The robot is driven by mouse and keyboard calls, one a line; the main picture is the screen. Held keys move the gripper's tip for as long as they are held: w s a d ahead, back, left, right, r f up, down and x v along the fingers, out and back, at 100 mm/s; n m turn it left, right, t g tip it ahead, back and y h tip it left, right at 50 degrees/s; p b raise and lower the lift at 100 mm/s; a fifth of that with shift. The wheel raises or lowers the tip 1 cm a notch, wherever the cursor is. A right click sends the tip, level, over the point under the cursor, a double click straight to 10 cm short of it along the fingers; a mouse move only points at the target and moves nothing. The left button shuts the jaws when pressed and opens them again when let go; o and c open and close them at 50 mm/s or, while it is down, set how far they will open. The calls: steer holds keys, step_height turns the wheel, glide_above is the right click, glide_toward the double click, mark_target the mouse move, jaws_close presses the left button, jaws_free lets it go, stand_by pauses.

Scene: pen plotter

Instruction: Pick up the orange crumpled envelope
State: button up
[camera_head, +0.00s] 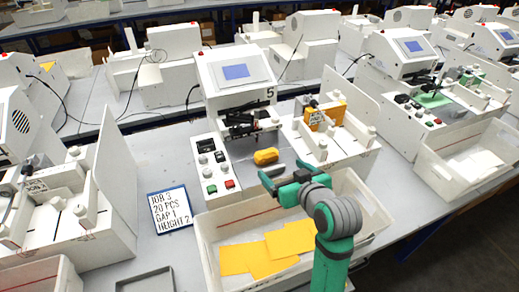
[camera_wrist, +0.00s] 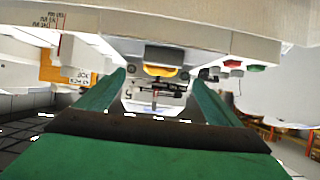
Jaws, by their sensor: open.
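A small, rounded yellow-orange lump (camera_head: 266,156), which looks like the crumpled envelope, lies at the front of the middle machine, right of its button panel. In the wrist view the orange lump (camera_wrist: 160,71) shows between the fingertips, ahead of them and partly hidden by a grey part. My gripper (camera_head: 284,173) is just in front of the lump, over the back edge of the white bin. In the wrist view my gripper (camera_wrist: 159,80) is open, with green fingers spread and nothing between them.
The white bin (camera_head: 206,235) below my arm holds several flat yellow-orange envelopes (camera_head: 265,250). More orange envelopes (camera_head: 325,115) stand in the feeder at right. The middle machine (camera_head: 232,72) rises behind the lump. A job sign (camera_head: 171,208) lies left on the table.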

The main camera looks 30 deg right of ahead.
mark_target(269, 157)
steer(key=x, duration=0.5)
steer(key=shift+w, duration=0.2)
steer(key=shift+w+r+x, duration=0.1)
steer(key=shift+r+x, duration=0.05)
steer(key=shift+x, duration=0.7)
steer(key=shift+w+r+x, duration=0.1)
steer(key=shift+r+x, duration=0.05)
steer(key=shift+x, duration=0.75)
steer(key=shift+w+r+x, duration=0.1)
steer(key=shift+r+x, duration=0.05)
steer(key=shift+x, duration=0.7)
steer(key=shift+a, duration=0.1)
steer(key=c, duration=1.1)
